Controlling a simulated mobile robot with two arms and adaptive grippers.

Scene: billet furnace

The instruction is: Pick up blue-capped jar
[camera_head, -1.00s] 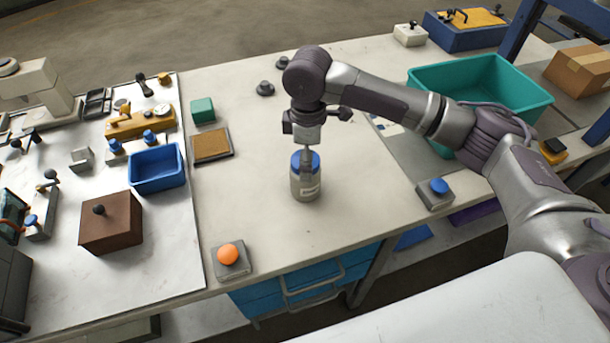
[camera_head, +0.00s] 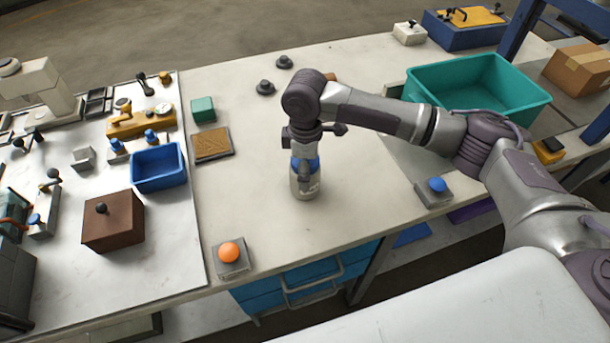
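The blue-capped jar (camera_head: 304,186) stands upright on the white table, a small silvery jar with a pale label. My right gripper (camera_head: 305,170) points down from above and its fingers overlap the blue cap and the jar's upper part. Only part of the cap shows beside the fingers. I cannot tell whether the fingers are closed on the jar or only around it. My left gripper is not in view.
A teal bin (camera_head: 478,88) stands at the right, behind my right arm. A blue-button box (camera_head: 434,192) and an orange-button box (camera_head: 231,256) sit near the front edge. A blue tray (camera_head: 158,168) and a brown box (camera_head: 112,220) are at the left. Table around the jar is clear.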

